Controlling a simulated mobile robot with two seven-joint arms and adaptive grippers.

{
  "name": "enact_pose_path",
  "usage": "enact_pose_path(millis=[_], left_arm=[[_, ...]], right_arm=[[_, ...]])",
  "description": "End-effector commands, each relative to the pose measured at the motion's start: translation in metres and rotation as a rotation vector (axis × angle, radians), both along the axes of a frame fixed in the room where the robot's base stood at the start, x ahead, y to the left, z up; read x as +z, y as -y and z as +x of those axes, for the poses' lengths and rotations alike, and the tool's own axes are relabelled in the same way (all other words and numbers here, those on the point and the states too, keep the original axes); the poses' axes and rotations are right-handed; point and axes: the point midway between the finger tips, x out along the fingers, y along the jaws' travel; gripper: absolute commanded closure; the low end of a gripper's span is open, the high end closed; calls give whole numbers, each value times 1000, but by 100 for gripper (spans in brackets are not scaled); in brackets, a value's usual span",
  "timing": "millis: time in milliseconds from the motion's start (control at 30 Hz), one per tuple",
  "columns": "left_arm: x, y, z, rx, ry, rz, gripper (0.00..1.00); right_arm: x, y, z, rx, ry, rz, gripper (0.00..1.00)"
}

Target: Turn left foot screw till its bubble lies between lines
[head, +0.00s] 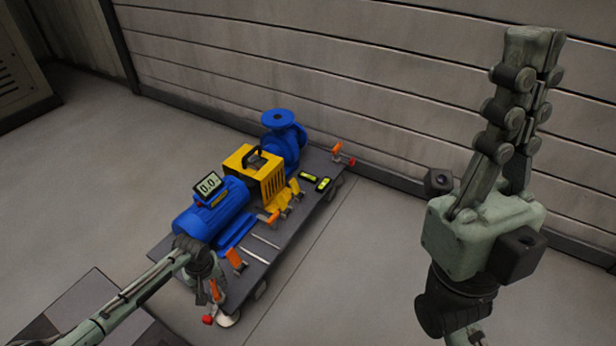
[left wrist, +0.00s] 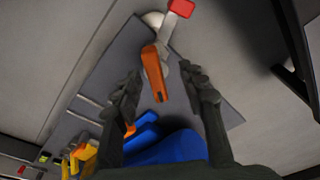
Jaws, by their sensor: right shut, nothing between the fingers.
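The left foot screw shows in the left wrist view as an orange piece (left wrist: 154,72) with a pale arm ending in a red knob (left wrist: 181,8). My left gripper (left wrist: 162,78) is open, one finger on each side of the orange piece, with visible gaps. In the head view my left gripper (head: 208,290) is at the skid's near corner, just above the red knob (head: 208,320). Two yellow-green bubble levels (head: 323,184) lie on the skid's far end; their bubbles are too small to read. My right gripper (head: 530,50) is raised, shut and empty.
The dark skid (head: 165,246) carries a blue motor (head: 212,210) with a display, a yellow guard (head: 262,175) and a blue pump (head: 285,135). Another foot screw with a red knob (head: 351,162) is at the far corner. A wall stands behind; the floor right of the skid is clear.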

Motion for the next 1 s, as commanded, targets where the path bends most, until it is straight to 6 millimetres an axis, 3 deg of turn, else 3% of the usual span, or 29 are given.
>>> enact_pose_path(millis=[333, 1000], left_arm=[[6, 2, 0, -2, 2, -3, 59], [66, 2, 0, -2, 1, -4, 59]], right_arm=[[7, 0, 0, 0, 0, 0, 100], [75, 0, 0, 0, 0, 0, 100]])
